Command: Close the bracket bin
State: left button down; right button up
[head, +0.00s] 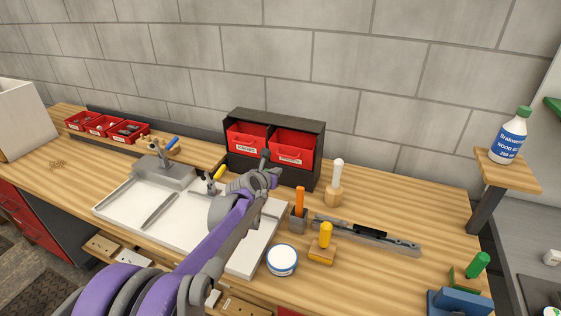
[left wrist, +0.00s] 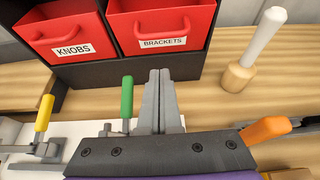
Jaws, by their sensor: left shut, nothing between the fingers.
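The bracket bin (head: 289,149) is the right red bin in the black cabinet (head: 318,152). Its front, labelled BRACKETS, also shows in the left wrist view (left wrist: 165,28). My left gripper (head: 264,154) is in front of the cabinet, shut and empty. In the left wrist view its closed fingers (left wrist: 158,90) point toward the bracket bin, with the tips just below its label in the picture. My right gripper is not in view.
A white-handled mallet (head: 335,182) stands right of the cabinet. A green-handled clamp (left wrist: 127,100) shows beside my fingers.

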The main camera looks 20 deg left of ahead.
aim_at(293, 152)
pick_arm(q)
jog(key=w, duration=0.2)
jog(key=w+r+p, duration=0.1)
jog(key=w, duration=0.1)
jog(key=shift+a+r, duration=0.1)
jog(key=shift+r, duration=0.05)
jog(key=shift+w+r+b, duration=0.35)
jog(key=shift+w+r, duration=0.35)
jog(key=shift+r, duration=0.05)
